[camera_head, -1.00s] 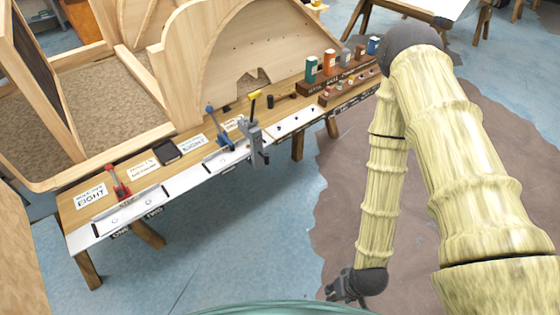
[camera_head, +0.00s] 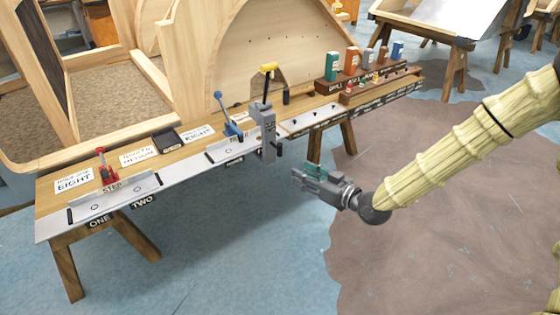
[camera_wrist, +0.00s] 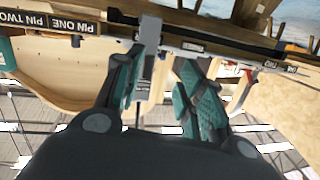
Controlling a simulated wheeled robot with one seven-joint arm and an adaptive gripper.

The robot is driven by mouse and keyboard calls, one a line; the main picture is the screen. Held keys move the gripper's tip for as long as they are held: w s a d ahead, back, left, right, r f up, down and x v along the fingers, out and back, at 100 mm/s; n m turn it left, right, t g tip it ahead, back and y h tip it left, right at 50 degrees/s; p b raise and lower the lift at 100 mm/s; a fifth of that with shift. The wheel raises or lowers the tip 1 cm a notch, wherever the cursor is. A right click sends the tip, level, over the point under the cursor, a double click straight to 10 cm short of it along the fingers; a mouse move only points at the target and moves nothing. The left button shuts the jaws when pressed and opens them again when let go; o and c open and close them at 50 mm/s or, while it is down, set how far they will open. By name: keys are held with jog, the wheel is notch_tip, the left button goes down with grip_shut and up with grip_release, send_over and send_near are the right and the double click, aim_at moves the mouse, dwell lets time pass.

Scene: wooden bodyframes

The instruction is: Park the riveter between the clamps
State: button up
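A grey upright tool with a yellow-topped handle, which looks like the riveter (camera_head: 264,130), stands at the bench's front edge, just right of the blue clamp (camera_head: 229,122). The red clamp (camera_head: 106,168) is far to the left on the same bench. Between the clamps lie a dark box and paper cards. My gripper (camera_head: 308,178) is in front of the bench, lower right of the riveter and apart from it. In the wrist view my gripper (camera_wrist: 165,95) has its fingers spread and empty, with the grey riveter (camera_wrist: 149,40) beyond them.
The bench (camera_head: 62,205) carries a metal strip, labels and the dark box (camera_head: 168,140). Colored cartons (camera_head: 351,61) stand on a wooden rack at its right end. A large wooden frame (camera_head: 205,70) rises behind. The floor in front of the bench is clear.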

aim_at(280, 144)
jog(key=shift+n+t+y, duration=0.4)
jog(key=shift+n+y, duration=0.3)
jog(key=w+a+r, duration=0.1)
jog(key=w+a, duration=0.1)
jog(key=w, duration=0.1)
jog(key=w+a+r+b, duration=0.1)
jog(key=w+a, duration=0.2)
jog(key=w+a+r, duration=0.1)
jog(key=w+a, duration=0.1)
jog(key=w, duration=0.1)
jog(key=shift+w+a+r+b, duration=0.25)
jog(key=shift+w+a+b, duration=0.05)
jog(key=shift+a+b, duration=0.1)
jog(key=shift+d, duration=0.1)
grip_shut()
